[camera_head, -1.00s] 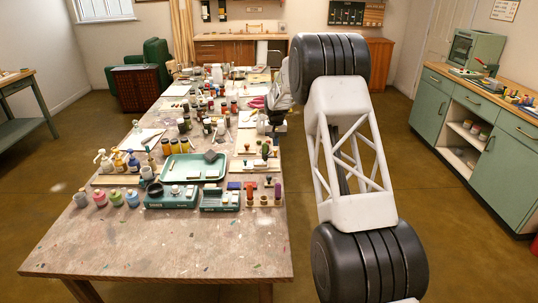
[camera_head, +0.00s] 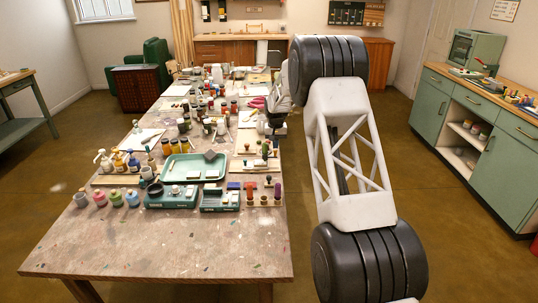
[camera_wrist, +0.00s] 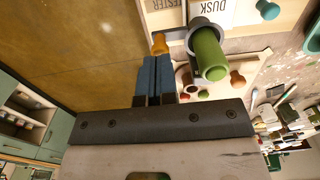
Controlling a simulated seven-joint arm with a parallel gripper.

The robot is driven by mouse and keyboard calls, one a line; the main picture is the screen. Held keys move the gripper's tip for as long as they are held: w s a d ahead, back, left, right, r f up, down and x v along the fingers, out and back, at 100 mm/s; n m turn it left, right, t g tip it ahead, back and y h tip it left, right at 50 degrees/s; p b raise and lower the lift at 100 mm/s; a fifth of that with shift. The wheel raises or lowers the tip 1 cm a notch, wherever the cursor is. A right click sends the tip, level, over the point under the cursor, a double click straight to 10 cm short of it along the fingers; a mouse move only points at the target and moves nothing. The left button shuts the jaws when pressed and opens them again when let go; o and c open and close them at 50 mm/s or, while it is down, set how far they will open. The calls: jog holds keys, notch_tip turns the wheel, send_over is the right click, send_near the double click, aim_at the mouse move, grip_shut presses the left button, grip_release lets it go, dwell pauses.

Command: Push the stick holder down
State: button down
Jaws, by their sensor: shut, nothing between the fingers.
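In the wrist view my gripper (camera_wrist: 155,60) is shut and empty, its two blue fingers side by side. A green cylindrical stick (camera_wrist: 209,58) stands just right of the fingertips, with a grey ring-shaped holder (camera_wrist: 204,27) around its far end; I take this as the stick holder, though I cannot be sure. A small orange knob (camera_wrist: 159,44) shows right at the fingertips; I cannot tell whether they touch it. In the head view my gripper (camera_head: 277,127) is small and dark over the table's right edge, and its fingers are hard to make out.
The wooden table (camera_head: 170,245) is crowded with bottles and jars; its near end is clear. A green tray (camera_head: 194,167) lies mid-table. A pale board with colored knobs (camera_wrist: 238,78) is close to my fingers. Open floor and a green cabinet (camera_head: 465,135) lie to the right.

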jog(key=shift+f, duration=0.9)
dwell(0.4)
jog(key=shift+r, duration=0.1)
jog(key=shift+r, duration=3.4)
jog(key=shift+r, duration=0.1)
